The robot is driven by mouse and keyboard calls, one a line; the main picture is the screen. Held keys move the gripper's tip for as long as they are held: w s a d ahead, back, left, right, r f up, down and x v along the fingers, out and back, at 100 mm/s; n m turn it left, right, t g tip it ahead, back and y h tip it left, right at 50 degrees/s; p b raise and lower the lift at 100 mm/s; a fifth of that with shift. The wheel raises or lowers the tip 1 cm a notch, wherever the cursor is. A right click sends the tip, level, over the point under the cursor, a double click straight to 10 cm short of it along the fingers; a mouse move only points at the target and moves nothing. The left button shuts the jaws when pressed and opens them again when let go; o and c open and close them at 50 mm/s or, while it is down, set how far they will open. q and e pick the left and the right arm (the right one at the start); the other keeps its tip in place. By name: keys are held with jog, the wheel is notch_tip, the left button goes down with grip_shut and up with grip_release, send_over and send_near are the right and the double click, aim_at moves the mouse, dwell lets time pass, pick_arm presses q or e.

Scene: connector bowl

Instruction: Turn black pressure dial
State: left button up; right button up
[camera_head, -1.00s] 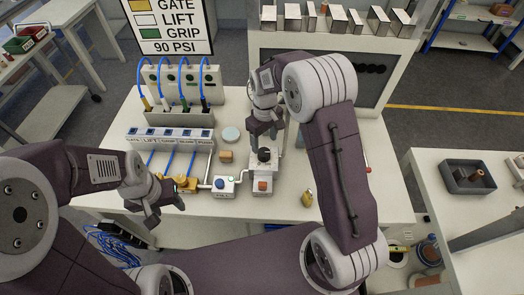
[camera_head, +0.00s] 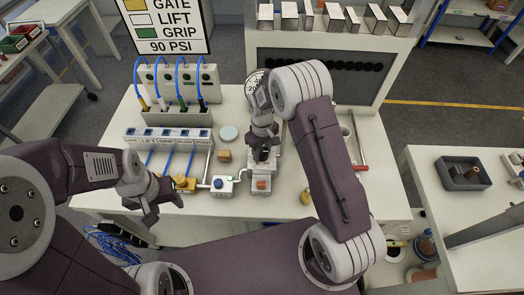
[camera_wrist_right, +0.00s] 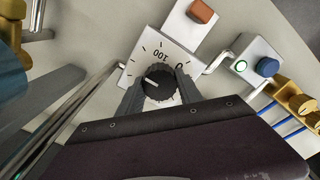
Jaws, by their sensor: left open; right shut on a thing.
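The black pressure dial (camera_wrist_right: 160,84) is a ribbed knob with a white pointer line, on a white plate marked 0 and 100 (camera_wrist_right: 158,55). In the right wrist view the pointer points to the left. My right gripper (camera_wrist_right: 160,91) has a finger on each side of the dial and is shut on it. In the head view my right gripper (camera_head: 262,153) points down over the dial and mostly hides it. My left gripper (camera_head: 150,207) is open and empty near the table's front edge, left of the dial.
A white box with a blue button and green light (camera_head: 222,186) and a plate with an orange-brown block (camera_head: 261,185) sit close by. Yellow fittings (camera_head: 183,184) stand to the left. A sign (camera_head: 168,30) reads 90 PSI.

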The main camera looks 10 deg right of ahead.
aim_at(262, 151)
jog(key=shift+r+m, duration=0.1)
jog(key=shift+m, duration=2.7)
jog(key=shift+w, duration=0.1)
jog(key=o, duration=1.4)
jog(key=shift+c, duration=0.2)
notch_tip(262, 151, up, 9)
jog(key=shift+r+b, duration=0.1)
jog(key=shift+b, duration=0.65)
